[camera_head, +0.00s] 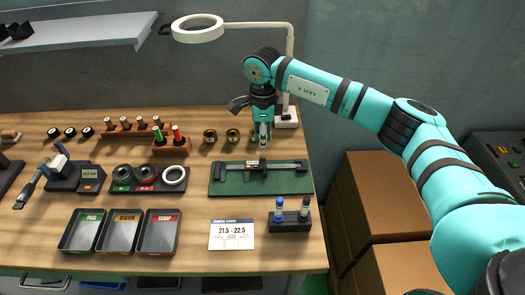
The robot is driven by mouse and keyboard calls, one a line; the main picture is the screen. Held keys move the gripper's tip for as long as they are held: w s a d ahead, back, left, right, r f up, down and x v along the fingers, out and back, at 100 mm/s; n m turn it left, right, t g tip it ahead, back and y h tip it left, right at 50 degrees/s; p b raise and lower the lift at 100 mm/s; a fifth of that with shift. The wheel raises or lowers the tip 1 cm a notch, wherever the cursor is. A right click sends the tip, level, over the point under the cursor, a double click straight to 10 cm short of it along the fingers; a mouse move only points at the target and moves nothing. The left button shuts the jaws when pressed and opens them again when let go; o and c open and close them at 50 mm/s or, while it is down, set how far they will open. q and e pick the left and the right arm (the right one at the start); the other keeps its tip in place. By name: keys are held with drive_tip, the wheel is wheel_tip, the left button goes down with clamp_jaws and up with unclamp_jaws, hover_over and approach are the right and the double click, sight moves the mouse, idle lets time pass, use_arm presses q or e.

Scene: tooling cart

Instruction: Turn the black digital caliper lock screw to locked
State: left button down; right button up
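The digital caliper (285,165) lies lengthwise on a green mat (230,187) right of the table's middle. Its slider with the display sits near the middle of the beam. The lock screw is too small to make out. My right gripper (264,141) points down at the far edge of the mat, just behind the slider. Its fingertips are close to the caliper; I cannot tell whether they touch it or how far apart they are. My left gripper is not in view.
A ring lamp (198,29) stands behind the gripper on its post. Cardboard boxes (385,190) are beside the table.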

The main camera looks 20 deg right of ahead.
sight(262, 160)
wheel_tip(262, 160, down, 7)
drive_tip(key=shift+a+f+p, duration=0.1)
drive_tip(key=shift+f+p, duration=0.05)
drive_tip(key=shift+p, duration=0.55)
clamp_jaws()
drive_tip(key=shift+m, duration=0.3)
drive_tip(key=m+b, duration=0.2)
drive_tip(key=m, duration=0.1)
drive_tip(key=shift+f, duration=0.1)
drive_tip(key=m+b, duration=0.2)
drive_tip(key=m, duration=0.3)
drive_tip(key=m+b, duration=0.1)
drive_tip(key=m, duration=0.4)
drive_tip(key=shift+b, duration=0.35)
drive_tip(key=shift+m+b, duration=0.35)
drive_tip(key=shift+m, duration=1.95)
